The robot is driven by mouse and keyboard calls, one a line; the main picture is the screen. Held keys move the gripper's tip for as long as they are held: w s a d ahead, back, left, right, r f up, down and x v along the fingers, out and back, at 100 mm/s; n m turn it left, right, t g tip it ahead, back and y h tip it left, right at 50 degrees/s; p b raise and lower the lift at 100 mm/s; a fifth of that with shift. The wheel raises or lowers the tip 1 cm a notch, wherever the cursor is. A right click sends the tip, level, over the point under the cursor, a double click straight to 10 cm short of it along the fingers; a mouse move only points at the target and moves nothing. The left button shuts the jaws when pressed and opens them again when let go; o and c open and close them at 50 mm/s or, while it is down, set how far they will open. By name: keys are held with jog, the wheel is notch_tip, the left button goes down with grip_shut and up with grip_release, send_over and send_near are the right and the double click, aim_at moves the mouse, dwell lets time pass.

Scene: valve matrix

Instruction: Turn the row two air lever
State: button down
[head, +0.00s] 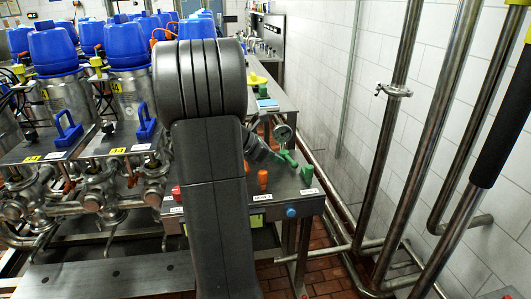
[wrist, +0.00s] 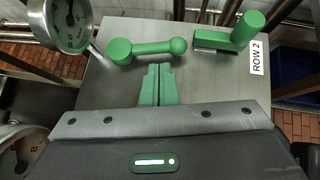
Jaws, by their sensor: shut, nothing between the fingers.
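Two green levers stand on a grey metal plate in the wrist view. One lever (wrist: 147,49) is bar-shaped, with a large round end at the left and a smaller knob at the right. The other lever (wrist: 236,37) has a flat bar and a thick upright handle, beside the "ROW 2" label (wrist: 257,58). I cannot tell by marking which is the air lever. My gripper (wrist: 158,68) is shut and empty, its green fingers just short of the bar-shaped lever; I cannot tell whether they touch. In the head view my arm partly hides this area.
A pressure gauge (wrist: 70,20) stands at the plate's upper left, close to the bar-shaped lever. It also shows in the head view (head: 283,133). An orange knob (head: 262,179) is near the plate's front. Steel pipes (head: 400,130) stand at the right, and blue-capped valves (head: 132,45) fill the left.

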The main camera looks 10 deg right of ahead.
aim_at(291, 162)
jog(key=shift+x, duration=0.85)
jog(key=shift+s+d+n+t+b, duration=0.15)
jog(key=shift+d+n+t+b, duration=0.25)
jog(key=shift+n+t, duration=0.25)
jog(key=shift+n, duration=0.25)
jog(key=d+n+t+y, duration=0.1)
jog(key=d+n+t+b, duration=0.1)
jog(key=shift+s+n+y, duration=0.25)
jog(key=shift+n+y, duration=0.15)
jog(key=shift+w+d, duration=0.2)
jog(key=shift+d, duration=0.5)
jog(key=shift+w+d, duration=0.25)
jog(key=shift+d, duration=0.4)
jog(key=shift+w+d, duration=0.5)
jog(key=shift+d, duration=0.15)
jog(key=shift+w+d+p, duration=0.25)
jog(key=shift+w+p, duration=0.1)
jog(key=shift+w+d, duration=0.1)
jog(key=shift+d, duration=0.1)
